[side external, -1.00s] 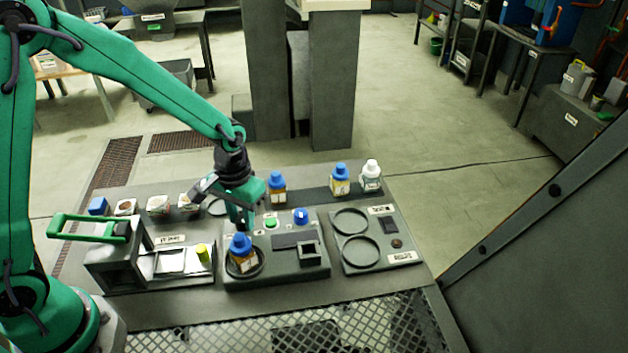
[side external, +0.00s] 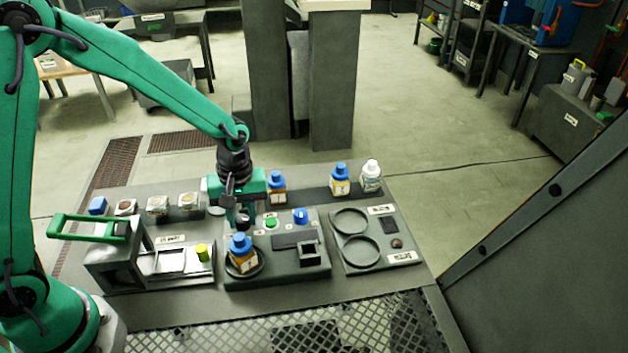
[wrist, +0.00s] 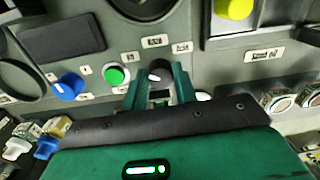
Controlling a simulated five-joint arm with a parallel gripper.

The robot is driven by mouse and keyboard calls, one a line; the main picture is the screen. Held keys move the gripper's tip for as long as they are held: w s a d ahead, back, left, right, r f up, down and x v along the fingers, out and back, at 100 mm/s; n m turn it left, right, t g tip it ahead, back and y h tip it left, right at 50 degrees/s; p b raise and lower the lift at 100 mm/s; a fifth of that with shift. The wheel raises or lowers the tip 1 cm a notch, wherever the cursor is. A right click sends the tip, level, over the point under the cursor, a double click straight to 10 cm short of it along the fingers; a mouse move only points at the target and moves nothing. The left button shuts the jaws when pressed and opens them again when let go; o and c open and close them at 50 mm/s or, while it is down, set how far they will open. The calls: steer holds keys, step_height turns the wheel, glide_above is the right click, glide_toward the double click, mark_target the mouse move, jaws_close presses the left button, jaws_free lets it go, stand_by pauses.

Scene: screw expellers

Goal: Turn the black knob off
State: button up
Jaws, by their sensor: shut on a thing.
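The black knob (wrist: 160,71) is on the grey middle panel, beside the green button (wrist: 117,76) in the wrist view. My gripper (wrist: 160,88) is over the panel with its two green fingers on either side of the knob, shut on it. In the side view my gripper (side external: 242,212) points down behind the blue-capped bottle. The knob is small and partly hidden by the fingers there, and its pointer mark is too unclear to read.
A blue knob (side external: 300,216) sits right of the green button. A blue-capped bottle (side external: 242,256) stands in a round dish close in front of my gripper. A yellow knob (side external: 202,252) is on the left station. More bottles (side external: 340,179) stand behind.

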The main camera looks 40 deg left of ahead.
mark_target(244, 218)
steer(key=shift+w, duration=0.1)
stand_by(0.3)
steer(key=o, duration=1)
steer(key=shift+r, duration=0.1)
steer(key=shift+w+r, duration=0.1)
steer(key=shift+r, duration=3.8)
